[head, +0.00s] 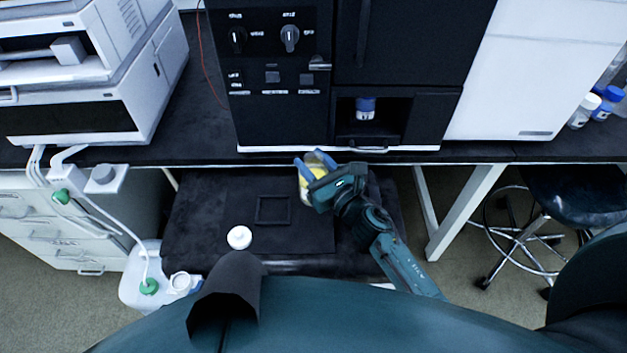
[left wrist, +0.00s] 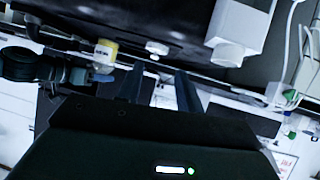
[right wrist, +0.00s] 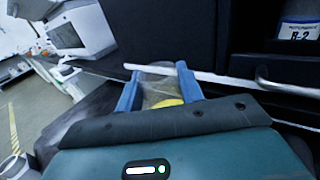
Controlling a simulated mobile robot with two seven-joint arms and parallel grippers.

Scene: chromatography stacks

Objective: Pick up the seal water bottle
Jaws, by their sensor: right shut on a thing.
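The seal water bottle (head: 305,190) is clear with a yellow label, above the dark mat in front of the black instrument. My right gripper (head: 317,167) is shut on it, its blue fingers on either side. In the right wrist view the clear bottle (right wrist: 158,90) sits between the fingertips, its yellow part (right wrist: 168,103) lower down. The left wrist view also shows the bottle (left wrist: 105,50) at upper left. My left gripper (left wrist: 158,88) has its fingers apart with nothing between them. I cannot make out its fingers in the head view.
A round white cap (head: 239,237) and a square frame (head: 273,211) lie on the dark mat. The black instrument (head: 290,110) stands behind, with a blue-capped bottle (head: 365,110) in its niche. A white jug (head: 140,272) with tubing is at lower left, a stool (head: 572,200) at right.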

